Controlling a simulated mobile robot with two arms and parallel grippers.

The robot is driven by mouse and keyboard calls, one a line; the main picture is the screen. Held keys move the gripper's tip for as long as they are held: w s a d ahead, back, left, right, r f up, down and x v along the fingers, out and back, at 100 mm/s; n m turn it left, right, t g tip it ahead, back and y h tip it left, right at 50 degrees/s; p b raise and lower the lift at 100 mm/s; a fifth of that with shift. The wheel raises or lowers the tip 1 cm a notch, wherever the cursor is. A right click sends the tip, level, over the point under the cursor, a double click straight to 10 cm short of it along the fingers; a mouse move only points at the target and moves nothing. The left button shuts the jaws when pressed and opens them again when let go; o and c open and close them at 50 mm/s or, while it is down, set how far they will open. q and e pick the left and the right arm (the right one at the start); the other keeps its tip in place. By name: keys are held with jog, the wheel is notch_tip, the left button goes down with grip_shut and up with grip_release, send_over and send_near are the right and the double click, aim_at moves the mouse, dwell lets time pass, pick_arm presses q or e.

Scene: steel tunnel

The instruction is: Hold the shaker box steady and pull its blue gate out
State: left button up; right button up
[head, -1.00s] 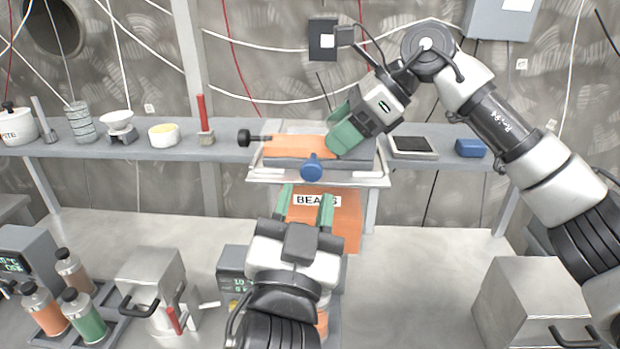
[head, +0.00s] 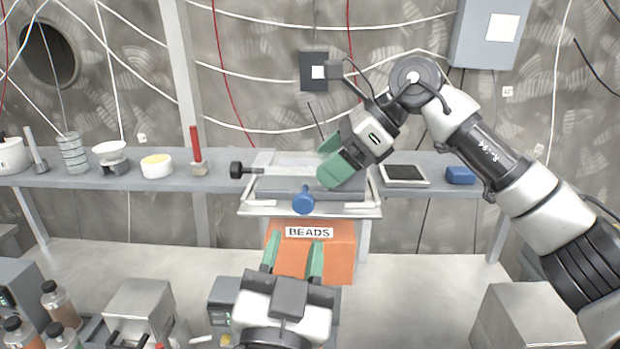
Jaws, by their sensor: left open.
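The shaker box (head: 285,170) lies on a pale frame at the front of the shelf; its upper part looks clear and whitish. A black knob (head: 236,169) sticks out at its left end. A blue knob (head: 303,200), which looks like the gate's handle, sits at the front. My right gripper (head: 334,156) is at the box's right end, one green finger nearer and one behind; whether it grips the wall is hidden. My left gripper (head: 295,240) is open and empty below the blue knob, in front of the orange bin labelled BEADS (head: 335,262).
Metal boxes (head: 138,308) and bottles (head: 58,300) stand on the lower surface.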

jog(key=shift+o, duration=1.3)
